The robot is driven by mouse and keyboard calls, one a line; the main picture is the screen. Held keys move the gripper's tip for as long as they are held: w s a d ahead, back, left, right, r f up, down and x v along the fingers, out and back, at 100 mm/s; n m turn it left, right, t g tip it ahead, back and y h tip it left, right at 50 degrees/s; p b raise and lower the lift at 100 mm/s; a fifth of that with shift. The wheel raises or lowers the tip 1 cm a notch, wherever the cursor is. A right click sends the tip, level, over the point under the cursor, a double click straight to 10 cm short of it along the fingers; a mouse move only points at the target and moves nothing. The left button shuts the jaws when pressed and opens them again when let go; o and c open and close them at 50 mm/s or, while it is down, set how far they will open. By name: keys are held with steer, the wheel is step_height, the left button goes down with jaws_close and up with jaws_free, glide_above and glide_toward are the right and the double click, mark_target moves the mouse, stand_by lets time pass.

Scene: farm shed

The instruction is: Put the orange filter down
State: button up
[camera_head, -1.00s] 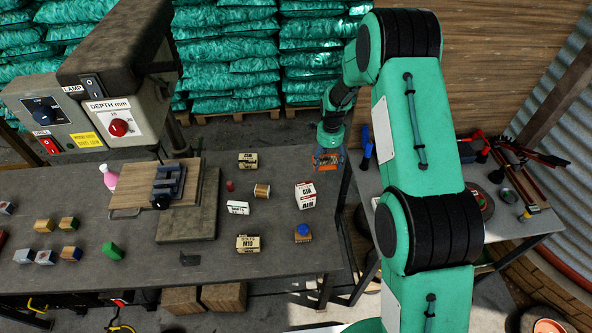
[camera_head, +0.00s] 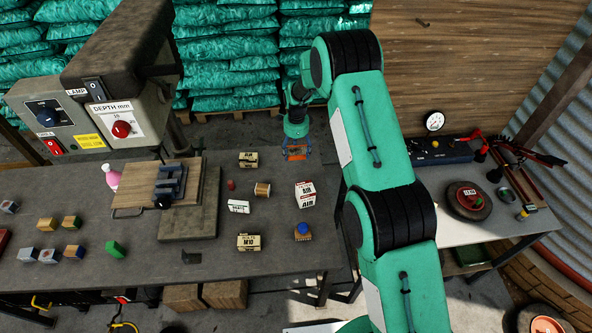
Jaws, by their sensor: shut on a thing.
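The orange filter (camera_head: 296,154) is at the far right edge region of the dark workbench (camera_head: 95,190). My gripper (camera_head: 296,146) is around it from above, shut on it. The filter is small in the picture, and I cannot tell whether its underside touches the bench. The gripper fingers show at its sides. My arm reaches in from the lower right and hides part of the space right of the bench.
A red and white air box (camera_head: 305,195), a wire spool (camera_head: 262,189) and a tan box (camera_head: 248,159) stand nearby on the bench. A drill press (camera_head: 110,110) stands at left. A second table (camera_head: 500,225) is at right. Bare bench lies between the tan box and the filter.

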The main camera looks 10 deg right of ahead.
steer(key=shift+f, duration=3.1)
steer(key=shift+f, duration=0.1)
steer(key=shift+f+b, duration=0.35)
steer(key=shift+f, duration=1.4)
steer(key=shift+f, duration=0.15)
steer(key=o, duration=1.1)
steer(key=shift+o, duration=0.2)
steer(key=shift+r+p, duration=0.45)
steer(key=shift+r, duration=5.65)
